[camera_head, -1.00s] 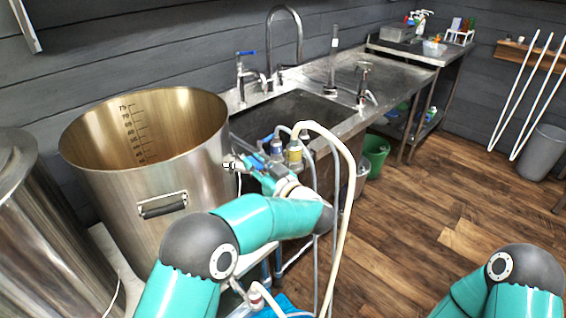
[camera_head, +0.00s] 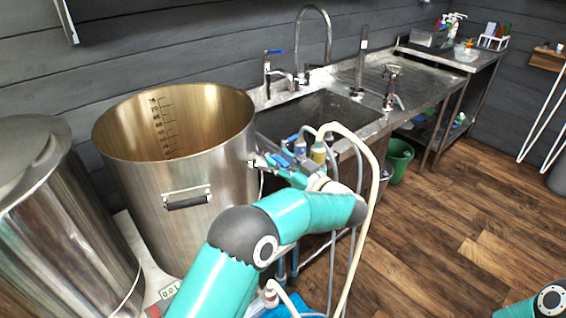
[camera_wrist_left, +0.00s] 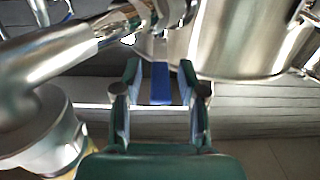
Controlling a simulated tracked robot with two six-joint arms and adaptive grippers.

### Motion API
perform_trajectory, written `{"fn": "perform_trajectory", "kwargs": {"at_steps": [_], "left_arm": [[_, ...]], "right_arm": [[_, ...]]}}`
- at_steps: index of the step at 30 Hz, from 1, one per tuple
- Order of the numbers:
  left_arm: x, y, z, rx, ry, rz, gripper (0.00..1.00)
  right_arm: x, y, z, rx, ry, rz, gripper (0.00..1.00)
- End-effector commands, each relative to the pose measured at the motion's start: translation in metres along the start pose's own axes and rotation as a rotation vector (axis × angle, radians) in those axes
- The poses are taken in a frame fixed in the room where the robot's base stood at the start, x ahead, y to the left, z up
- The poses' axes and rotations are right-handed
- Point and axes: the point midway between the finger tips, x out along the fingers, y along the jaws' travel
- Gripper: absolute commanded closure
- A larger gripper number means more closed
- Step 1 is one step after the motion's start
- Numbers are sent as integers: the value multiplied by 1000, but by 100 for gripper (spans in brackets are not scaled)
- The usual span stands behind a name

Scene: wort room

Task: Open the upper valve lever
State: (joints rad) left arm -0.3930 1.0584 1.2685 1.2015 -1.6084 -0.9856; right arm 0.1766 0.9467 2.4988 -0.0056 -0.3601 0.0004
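A blue valve lever (camera_wrist_left: 160,84) hangs from a metal valve in the left wrist view. My left gripper (camera_wrist_left: 160,68) has its two fingers on either side of the lever, with a visible gap on each side. In the head view my left gripper (camera_head: 271,162) is at the right side of the steel kettle (camera_head: 180,220), close to the kettle's valve fitting (camera_head: 252,161). The gripper and hoses partly hide the lever there. My right gripper is out of view; only part of my right arm shows at the lower right.
Pale hoses (camera_head: 374,170) loop close beside my left wrist. A sink (camera_head: 325,112) and steel counter run behind. A second steel vessel (camera_head: 60,225) stands at left. The wooden floor (camera_head: 450,230) at right is clear.

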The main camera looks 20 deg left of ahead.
Motion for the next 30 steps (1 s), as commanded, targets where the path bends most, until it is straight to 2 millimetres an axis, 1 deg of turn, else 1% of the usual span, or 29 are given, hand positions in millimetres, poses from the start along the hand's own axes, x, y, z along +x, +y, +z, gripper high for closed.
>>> {"fn": "perform_trajectory", "kwargs": {"at_steps": [8, 11, 13, 17, 24, 27, 30], "left_arm": [[-1, 0, 2, 3, -3, 1, 56], [-5, 0, 3, 4, -4, 2, 56], [-12, 1, 3, 4, -4, 4, 56], [-32, 1, 2, 3, -3, 5, 56], [-80, 0, 3, 4, -3, 4, 56], [-98, 0, 3, 3, -2, 3, 56], [-110, 0, 3, 3, -2, 1, 56]], "right_arm": [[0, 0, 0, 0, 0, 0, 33], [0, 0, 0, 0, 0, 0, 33], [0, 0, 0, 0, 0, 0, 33], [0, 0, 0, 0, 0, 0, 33], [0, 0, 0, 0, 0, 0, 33], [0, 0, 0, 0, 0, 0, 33], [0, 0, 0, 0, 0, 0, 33]]}}
